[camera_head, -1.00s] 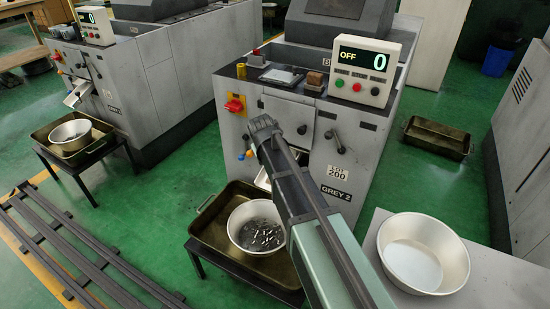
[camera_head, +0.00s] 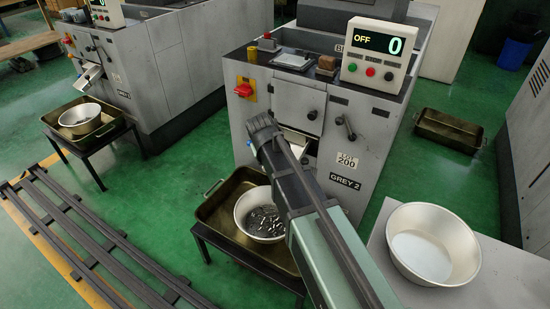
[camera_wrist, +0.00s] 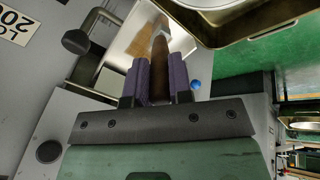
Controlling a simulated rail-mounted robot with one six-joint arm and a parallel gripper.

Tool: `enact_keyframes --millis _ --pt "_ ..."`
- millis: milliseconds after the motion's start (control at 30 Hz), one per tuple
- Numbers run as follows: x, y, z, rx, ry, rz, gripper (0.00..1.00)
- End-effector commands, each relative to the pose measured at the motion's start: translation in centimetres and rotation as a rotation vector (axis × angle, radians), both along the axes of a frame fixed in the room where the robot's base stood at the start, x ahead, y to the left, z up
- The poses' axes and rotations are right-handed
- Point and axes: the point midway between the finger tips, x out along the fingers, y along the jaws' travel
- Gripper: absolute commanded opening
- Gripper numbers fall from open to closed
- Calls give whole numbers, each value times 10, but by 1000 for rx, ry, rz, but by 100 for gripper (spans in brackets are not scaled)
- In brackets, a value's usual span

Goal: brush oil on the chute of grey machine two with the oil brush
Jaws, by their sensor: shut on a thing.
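Grey machine two (camera_head: 345,181), labelled GREY 2, stands in the middle of the head view with its display reading OFF and 0. Its pale metal chute (camera_head: 301,140) shows partly behind my arm. The chute also fills the upper middle of the wrist view (camera_wrist: 122,50). In the wrist view my gripper (camera_wrist: 160,75) has its purple fingers shut on the brown oil brush (camera_wrist: 160,52). The brush points at the chute and overlaps it in the picture; I cannot tell if it touches.
A bowl of metal parts (camera_head: 260,232) sits in a brass tray (camera_head: 212,208) on a low stand below the chute. An empty bowl (camera_head: 433,244) is on the bench at right. A second grey machine (camera_head: 165,75) stands at left. Dark rails (camera_head: 95,240) cross the floor.

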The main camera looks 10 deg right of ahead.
Motion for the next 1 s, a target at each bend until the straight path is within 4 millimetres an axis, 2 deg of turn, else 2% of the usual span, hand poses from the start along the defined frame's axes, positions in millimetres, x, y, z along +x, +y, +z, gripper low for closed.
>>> enact_keyframes --millis 133,500,833,1000 --pt "-2 2 10 0 0 1 0" --pt "-15 13 56 0 0 0 0" --pt "-17 15 56 0 0 0 0" --pt "-20 17 72 0 0 1 0"
